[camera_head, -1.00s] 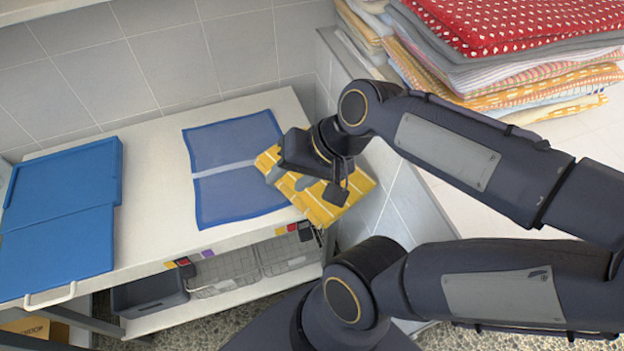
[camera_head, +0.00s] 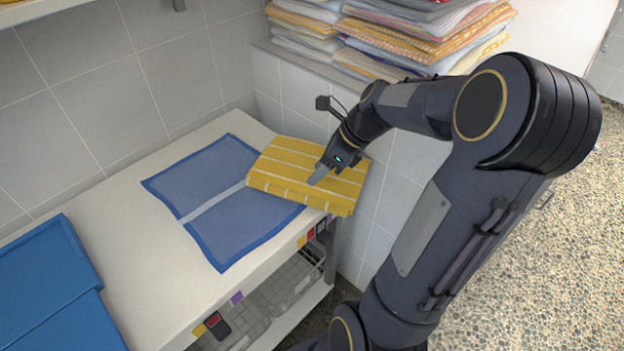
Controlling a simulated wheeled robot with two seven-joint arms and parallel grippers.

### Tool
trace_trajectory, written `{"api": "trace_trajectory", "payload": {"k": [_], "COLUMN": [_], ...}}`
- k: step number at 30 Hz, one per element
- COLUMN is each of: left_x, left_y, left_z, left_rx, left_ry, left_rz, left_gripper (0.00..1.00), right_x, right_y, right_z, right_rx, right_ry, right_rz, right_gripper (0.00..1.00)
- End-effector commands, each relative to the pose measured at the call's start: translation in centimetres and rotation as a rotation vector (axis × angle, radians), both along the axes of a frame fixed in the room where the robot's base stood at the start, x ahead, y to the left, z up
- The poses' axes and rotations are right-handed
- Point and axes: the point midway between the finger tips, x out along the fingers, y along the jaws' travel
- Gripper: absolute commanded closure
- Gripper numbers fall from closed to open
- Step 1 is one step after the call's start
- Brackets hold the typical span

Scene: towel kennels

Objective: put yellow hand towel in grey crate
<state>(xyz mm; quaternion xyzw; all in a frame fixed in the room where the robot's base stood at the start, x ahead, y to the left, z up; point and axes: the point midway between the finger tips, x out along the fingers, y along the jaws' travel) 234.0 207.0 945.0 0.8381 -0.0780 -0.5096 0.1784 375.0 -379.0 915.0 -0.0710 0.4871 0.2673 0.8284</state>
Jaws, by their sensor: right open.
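The yellow hand towel (camera_head: 285,168), folded with pale stripes, lies at the right end of the white table, partly over a blue mat and reaching the table's front edge. My right gripper (camera_head: 320,174) is open, with a grey finger over or touching the towel's top; the other finger is hard to make out. I cannot tell whether any cloth is between the fingers. My left gripper is not in view. No solid grey crate shows now; a dark grey bin showed under the table in the earlier view.
The blue mat (camera_head: 235,218) with a pale band lies on the white table (camera_head: 150,270). Blue panels (camera_head: 45,280) are at the left. Wire baskets (camera_head: 285,285) stand on the shelf below. Stacked towels (camera_head: 420,35) sit on a tiled ledge behind my arm. Open floor (camera_head: 540,235) is at the right.

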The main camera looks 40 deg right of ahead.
Motion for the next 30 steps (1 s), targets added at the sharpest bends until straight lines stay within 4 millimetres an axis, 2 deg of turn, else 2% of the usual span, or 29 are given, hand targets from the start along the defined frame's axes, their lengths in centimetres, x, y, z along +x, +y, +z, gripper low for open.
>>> {"api": "trace_trajectory", "payload": {"k": [12,21,30], "left_x": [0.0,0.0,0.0], "left_y": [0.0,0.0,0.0], "left_z": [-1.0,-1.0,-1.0], "left_rx": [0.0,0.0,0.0], "left_ry": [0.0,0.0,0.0], "left_rz": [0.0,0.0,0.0], "left_gripper": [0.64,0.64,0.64], "right_x": [2.1,2.4,2.4], "right_y": [2.4,2.6,2.6], "right_z": [-4.7,-5.1,-5.1], "right_rx": [0.0,-0.003,-0.003], "right_ry": [0.0,-0.001,-0.003], "right_rz": [0.006,0.005,0.005], "right_gripper": [0.58,0.58,0.94]}}
